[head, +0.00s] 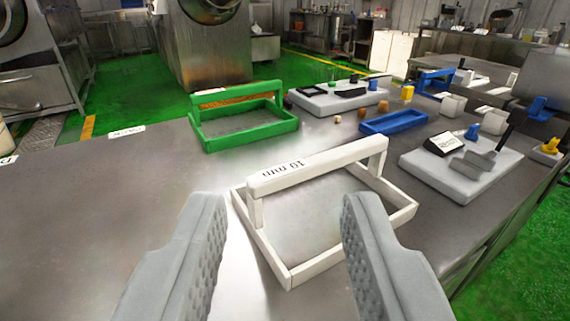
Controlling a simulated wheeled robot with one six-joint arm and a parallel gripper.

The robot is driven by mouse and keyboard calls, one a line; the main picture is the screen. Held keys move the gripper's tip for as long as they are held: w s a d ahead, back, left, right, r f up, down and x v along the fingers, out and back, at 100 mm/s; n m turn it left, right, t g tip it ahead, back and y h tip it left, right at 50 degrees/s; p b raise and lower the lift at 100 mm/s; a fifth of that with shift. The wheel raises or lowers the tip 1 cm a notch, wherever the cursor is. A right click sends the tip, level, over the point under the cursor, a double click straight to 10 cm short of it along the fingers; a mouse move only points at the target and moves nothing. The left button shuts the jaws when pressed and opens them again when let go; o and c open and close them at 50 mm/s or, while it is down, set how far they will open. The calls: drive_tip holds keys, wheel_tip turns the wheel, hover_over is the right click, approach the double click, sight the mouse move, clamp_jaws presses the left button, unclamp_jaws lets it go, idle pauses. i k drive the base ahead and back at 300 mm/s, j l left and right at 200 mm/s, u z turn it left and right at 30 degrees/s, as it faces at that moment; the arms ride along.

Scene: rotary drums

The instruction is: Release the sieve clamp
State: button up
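A white sieve frame (290,274) with a raised handle bar marked "10 mm" sits on the steel table just ahead of my gripper. The marking reads upside down. A green sieve frame (245,140) with a similar handle stands farther back, left of the white one. I cannot make out a part that is clearly a sieve clamp. My gripper (284,215) is open, with its two grey ridged fingers wide apart and nothing between the pads. In the picture, the fingers overlap the near part of the white frame; I cannot tell whether they touch it.
A blue tray (394,122) and small blocks lie behind the white sieve. A grey slab with a black-and-white device (444,144) stands at the right. A large steel machine (205,50) stands beyond the table on green floor.

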sight(413, 74)
drive_tip(key=l, duration=1.15)
drive_tip(key=i+l, duration=0.2)
drive_tip(key=l, duration=0.35)
drive_tip(key=i+l+u, duration=0.1)
drive_tip(key=l, duration=0.5)
drive_tip(key=i+l, duration=0.2)
drive_tip(key=l, duration=0.35)
drive_tip(key=i+l+u, duration=0.1)
drive_tip(key=l, duration=0.5)
drive_tip(key=i+l, duration=0.25)
drive_tip(key=l, duration=0.3)
drive_tip(key=i+l+u, duration=0.1)
drive_tip(key=l, duration=0.5)
drive_tip(key=i+l, duration=0.15)
drive_tip(key=l, duration=0.45)
drive_tip(key=i+l+u, duration=0.1)
drive_tip(key=l, duration=0.5)
drive_tip(key=i+l, duration=0.15)
drive_tip(key=l, duration=0.2)
drive_tip(key=i+l, duration=0.1)
drive_tip(key=l, duration=0.25)
drive_tip(key=i+l, duration=0.15)
drive_tip(key=l, duration=0.2)
drive_tip(key=i+l+u, duration=0.1)
drive_tip(key=l, duration=0.25)
drive_tip(key=i+l, duration=0.15)
drive_tip(key=l, duration=0.2)
drive_tip(key=i+l, duration=0.15)
drive_tip(key=l, duration=0.2)
drive_tip(key=i+l, duration=0.25)
